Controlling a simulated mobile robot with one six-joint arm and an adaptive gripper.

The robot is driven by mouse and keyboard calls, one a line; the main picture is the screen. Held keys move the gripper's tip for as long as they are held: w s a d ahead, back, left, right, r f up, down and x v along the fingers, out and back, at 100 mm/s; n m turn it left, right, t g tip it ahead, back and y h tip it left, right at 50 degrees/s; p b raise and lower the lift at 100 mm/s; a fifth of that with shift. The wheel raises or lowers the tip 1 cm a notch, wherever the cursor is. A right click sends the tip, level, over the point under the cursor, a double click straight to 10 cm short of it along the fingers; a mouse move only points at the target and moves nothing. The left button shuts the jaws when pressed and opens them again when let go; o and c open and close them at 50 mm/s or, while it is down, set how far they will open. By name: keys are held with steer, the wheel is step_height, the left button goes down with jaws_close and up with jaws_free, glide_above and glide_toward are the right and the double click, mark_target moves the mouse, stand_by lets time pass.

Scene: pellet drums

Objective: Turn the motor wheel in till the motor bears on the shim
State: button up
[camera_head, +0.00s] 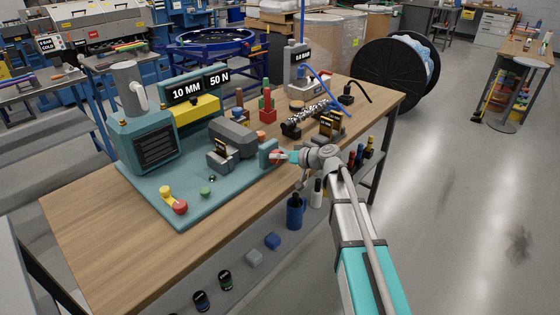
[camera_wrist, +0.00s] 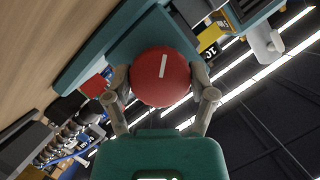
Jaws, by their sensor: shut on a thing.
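The motor wheel (camera_wrist: 158,88) is a round red knob with a white line on its face, nearly upright in the wrist view. In the head view the wheel (camera_head: 276,157) sits at the right end of the teal rig, on a teal bracket (camera_head: 267,151). My gripper (camera_head: 284,156) is shut on the wheel from the right; in the wrist view its fingers (camera_wrist: 160,78) hold opposite sides of the rim. The grey motor (camera_head: 236,137) sits on the teal base plate (camera_head: 190,205), left of the bracket. I cannot make out the shim or its contact with the motor.
Displays reading 10 MM (camera_head: 186,92) and 50 N (camera_head: 217,80) stand behind the motor, near a teal vented housing (camera_head: 156,147). Red and yellow knobs (camera_head: 179,207) sit at the plate's front. Coils and small parts (camera_head: 310,115) fill the bench's right; its front left is clear.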

steer(key=m+y+b, duration=0.1)
steer(key=m, duration=0.1)
steer(key=m+g+y+b, duration=0.1)
steer(key=m, duration=0.1)
steer(key=shift+f+b, duration=0.2)
steer(key=shift+b, duration=0.15)
steer(key=shift+r+m+y+b, duration=0.1)
steer(key=shift+m+y+b, duration=1.05)
steer(key=shift+m, duration=0.95)
steer(key=o, duration=1)
steer(key=shift+o, duration=0.2)
steer(key=shift+r, duration=0.1)
steer(key=v, duration=1.2)
steer(key=shift+r, duration=0.2)
